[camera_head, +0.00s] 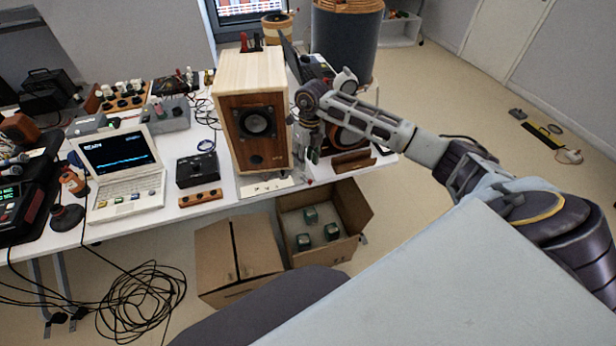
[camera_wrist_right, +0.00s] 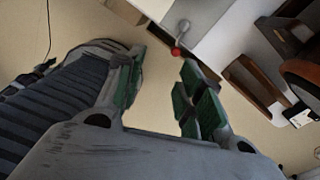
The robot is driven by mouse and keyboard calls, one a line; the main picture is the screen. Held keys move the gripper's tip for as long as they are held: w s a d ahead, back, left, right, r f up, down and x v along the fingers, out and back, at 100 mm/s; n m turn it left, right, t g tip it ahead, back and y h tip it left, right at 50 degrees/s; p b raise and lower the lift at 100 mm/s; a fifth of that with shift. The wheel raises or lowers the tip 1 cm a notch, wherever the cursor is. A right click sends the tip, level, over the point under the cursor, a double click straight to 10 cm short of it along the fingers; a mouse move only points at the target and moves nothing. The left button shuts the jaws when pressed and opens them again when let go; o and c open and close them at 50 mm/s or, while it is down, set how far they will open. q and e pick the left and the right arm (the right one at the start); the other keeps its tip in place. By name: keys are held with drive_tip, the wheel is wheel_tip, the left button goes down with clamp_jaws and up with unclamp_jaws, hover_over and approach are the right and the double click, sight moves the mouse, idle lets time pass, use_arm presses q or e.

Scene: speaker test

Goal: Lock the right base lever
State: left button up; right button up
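A wooden speaker (camera_head: 253,165) stands upright on a pale base plate (camera_head: 262,188) at the table's front edge. The right base lever (camera_wrist_right: 182,38) is a short silver lever with a red tip, beside a pale surface in the right wrist view. In the head view only a small red spot (camera_head: 310,183) shows at the base's right end. My right gripper (camera_head: 313,150) points down just right of the speaker. In the wrist view its green-padded fingers (camera_wrist_right: 158,78) are apart with nothing between them; the lever lies beyond the tips, nearer the right finger. My left gripper is not in view.
A brown wooden piece (camera_head: 353,160) lies right of my gripper, near another speaker (camera_head: 343,137). A black box (camera_head: 197,169) and a white laptop (camera_head: 125,190) are to the left.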

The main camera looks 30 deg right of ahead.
sight(310, 180)
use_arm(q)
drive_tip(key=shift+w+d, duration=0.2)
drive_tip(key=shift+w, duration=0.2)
use_arm(e)
drive_tip(key=shift+w+d+r+h, duration=0.15)
drive_tip(key=shift+d+r+h, duration=0.45)
drive_tip(key=shift+d+r, duration=0.25)
drive_tip(key=shift+f, duration=0.2)
